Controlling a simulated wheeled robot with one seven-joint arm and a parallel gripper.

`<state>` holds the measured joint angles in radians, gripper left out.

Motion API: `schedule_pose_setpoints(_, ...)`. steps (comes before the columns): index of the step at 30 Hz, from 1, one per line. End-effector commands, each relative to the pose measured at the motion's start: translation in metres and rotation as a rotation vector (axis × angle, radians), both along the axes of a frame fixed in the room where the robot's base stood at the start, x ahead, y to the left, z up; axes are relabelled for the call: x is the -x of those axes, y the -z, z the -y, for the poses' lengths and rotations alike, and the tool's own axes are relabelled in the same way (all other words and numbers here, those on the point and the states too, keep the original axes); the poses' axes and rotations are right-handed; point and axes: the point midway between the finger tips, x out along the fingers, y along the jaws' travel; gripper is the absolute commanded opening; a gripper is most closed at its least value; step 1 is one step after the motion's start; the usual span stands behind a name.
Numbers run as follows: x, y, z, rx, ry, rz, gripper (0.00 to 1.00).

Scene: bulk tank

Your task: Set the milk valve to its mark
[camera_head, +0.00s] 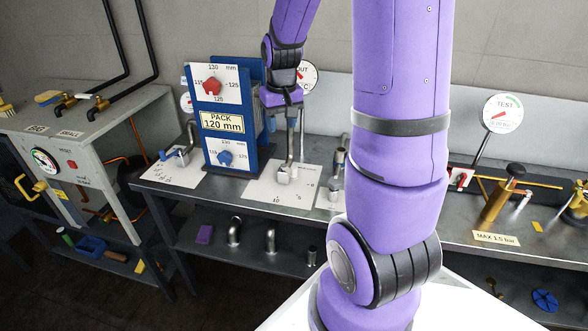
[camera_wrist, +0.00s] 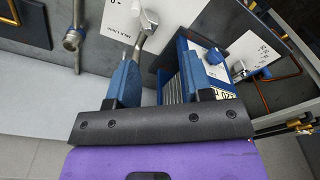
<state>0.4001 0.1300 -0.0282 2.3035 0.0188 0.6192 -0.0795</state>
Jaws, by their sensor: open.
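A steel valve (camera_head: 285,172) with a bent lever stands on a white marked plate (camera_head: 262,190) on the bench; I take it for the milk valve. Numbers such as 10, 6 and 8 show on its plate. In the wrist view the valve (camera_wrist: 148,27) shows beyond the gap between my fingers, and its plate (camera_wrist: 117,22) carries small lettering, too small to read surely. My gripper (camera_head: 285,112) is above the valve, fingers down; in the wrist view my gripper (camera_wrist: 158,60) is open and empty. Whether a finger touches the lever I cannot tell.
A blue panel (camera_head: 249,160) with red and blue knobs stands close left of the valve. Another steel fitting (camera_head: 340,155) stands close right. A blue-handled valve (camera_head: 178,155) is further left. A round gauge (camera_head: 307,73) is behind my gripper. A brass fitting (camera_head: 500,195) stands far right.

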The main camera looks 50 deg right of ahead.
Motion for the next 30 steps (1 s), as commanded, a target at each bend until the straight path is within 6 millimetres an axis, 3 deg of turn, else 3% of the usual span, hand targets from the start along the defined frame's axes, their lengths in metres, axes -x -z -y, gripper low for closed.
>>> schedule_pose_setpoints(3,-0.005,0.035,0.025,-0.017,0.042,-0.042,0.46)
schedule_pose_setpoints(9,-0.006,0.069,0.048,-0.031,0.078,-0.076,0.46)
schedule_pose_setpoints(17,-0.006,0.09,0.054,-0.035,0.087,-0.085,0.46)
schedule_pose_setpoints(30,-0.005,0.161,0.053,-0.036,0.087,-0.086,0.46)
